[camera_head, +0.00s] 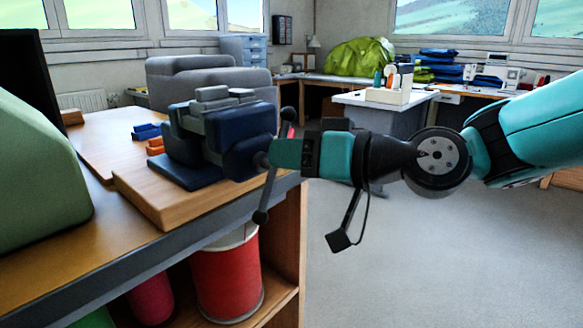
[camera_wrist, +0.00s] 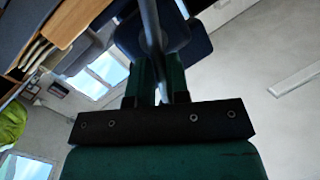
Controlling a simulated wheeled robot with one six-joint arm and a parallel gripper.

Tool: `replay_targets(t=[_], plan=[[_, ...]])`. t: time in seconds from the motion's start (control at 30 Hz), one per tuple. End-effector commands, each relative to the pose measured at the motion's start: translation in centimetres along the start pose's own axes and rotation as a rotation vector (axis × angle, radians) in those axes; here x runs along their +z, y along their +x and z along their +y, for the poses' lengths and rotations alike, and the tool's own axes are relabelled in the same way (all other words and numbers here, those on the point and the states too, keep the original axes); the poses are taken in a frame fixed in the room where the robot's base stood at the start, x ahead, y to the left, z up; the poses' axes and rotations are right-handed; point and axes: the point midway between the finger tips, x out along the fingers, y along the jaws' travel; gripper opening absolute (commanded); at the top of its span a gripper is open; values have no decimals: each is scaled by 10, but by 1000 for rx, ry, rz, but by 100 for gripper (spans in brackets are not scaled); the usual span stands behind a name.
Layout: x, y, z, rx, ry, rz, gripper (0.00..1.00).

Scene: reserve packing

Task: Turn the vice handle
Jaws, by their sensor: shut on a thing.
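The dark blue vice (camera_head: 235,130) with grey jaws stands on a wooden board at the bench's right end. Its vice handle (camera_head: 265,200) is a thin dark bar with ball ends, tilted, with its lower end hanging below the board's level. My gripper (camera_head: 275,153) comes in from the right and is shut on the handle near its middle. In the wrist view, the handle (camera_wrist: 151,25) runs down between the green fingers of my gripper (camera_wrist: 160,80), with the blue vice (camera_wrist: 197,45) beyond. The gripped part is mostly hidden.
The workbench (camera_head: 80,270) has a wooden board (camera_head: 150,205) under the vice. Small blue (camera_head: 146,131) and orange parts (camera_head: 155,146) lie left of the vice. A green rounded object (camera_head: 40,160) stands at the left. A red drum (camera_head: 226,280) sits below. The floor at right is clear.

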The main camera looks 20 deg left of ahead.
Motion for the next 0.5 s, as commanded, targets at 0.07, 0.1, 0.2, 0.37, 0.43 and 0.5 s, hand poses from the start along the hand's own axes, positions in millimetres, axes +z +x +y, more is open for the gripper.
replay_targets(t=[0.07, 0.1, 0.2, 0.37, 0.43, 0.5], plan=[[2, 1, -1, 8, -51, -6, 0], [2, 1, -1, 13, -74, -11, 0], [1, 2, -3, 23, -122, -20, 0], [0, 2, -4, 33, -175, -31, 0], [-1, 2, -4, 37, -190, -33, 0], [-1, 2, -5, 38, -199, -35, 0]])
